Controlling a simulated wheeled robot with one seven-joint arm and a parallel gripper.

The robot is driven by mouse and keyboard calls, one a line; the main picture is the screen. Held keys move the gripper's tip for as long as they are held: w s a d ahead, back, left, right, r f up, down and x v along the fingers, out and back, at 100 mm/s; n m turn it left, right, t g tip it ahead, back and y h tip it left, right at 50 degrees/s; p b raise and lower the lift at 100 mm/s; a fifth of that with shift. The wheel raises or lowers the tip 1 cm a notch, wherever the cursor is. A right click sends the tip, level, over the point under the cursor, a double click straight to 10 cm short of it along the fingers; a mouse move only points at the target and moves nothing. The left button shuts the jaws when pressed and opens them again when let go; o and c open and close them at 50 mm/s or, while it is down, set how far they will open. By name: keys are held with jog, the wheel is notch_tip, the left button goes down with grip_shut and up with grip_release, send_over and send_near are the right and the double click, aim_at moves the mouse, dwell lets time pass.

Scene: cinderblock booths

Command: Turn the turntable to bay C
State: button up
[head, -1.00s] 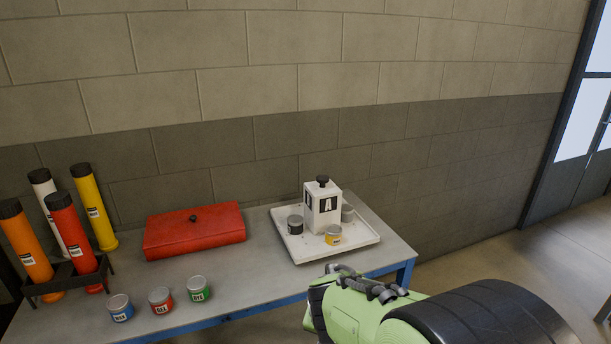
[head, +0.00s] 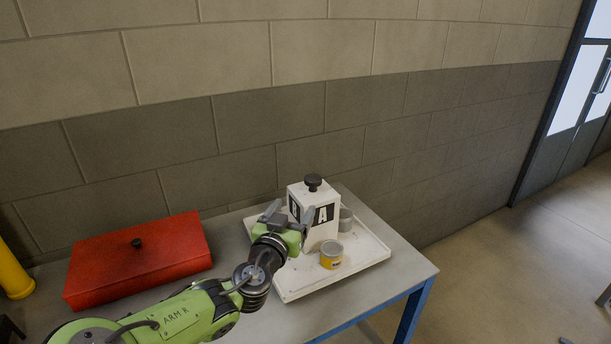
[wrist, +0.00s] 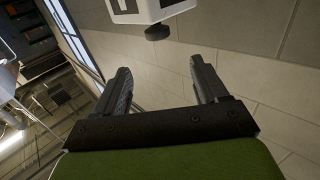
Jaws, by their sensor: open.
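The turntable is a white square tray (head: 370,254) with a white block (head: 325,232) at its middle and a black knob (head: 313,182) on top. In the head view the block's face lettered A points to the front right; a second lettered face, on the left, is partly hidden by my gripper. A yellow-labelled can (head: 331,255) and a grey can (head: 345,220) stand on the tray. My gripper (head: 292,216) is open and empty, in front of the block's left side. The wrist view shows the knob (wrist: 157,32) beyond the spread fingers (wrist: 160,82).
A red box (head: 140,260) with a black knob lies on the table to the left. The table's right end (head: 420,268) is bare, with open floor beyond. The block wall (head: 240,130) stands close behind. A yellow tube (head: 12,270) shows at the left edge.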

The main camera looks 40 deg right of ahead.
aim_at(313, 177)
jog(key=x, duration=1.5)
jog(key=shift+s+d, duration=0.1)
jog(key=shift+d, duration=0.15)
jog(key=shift+r, duration=0.2)
grip_shut()
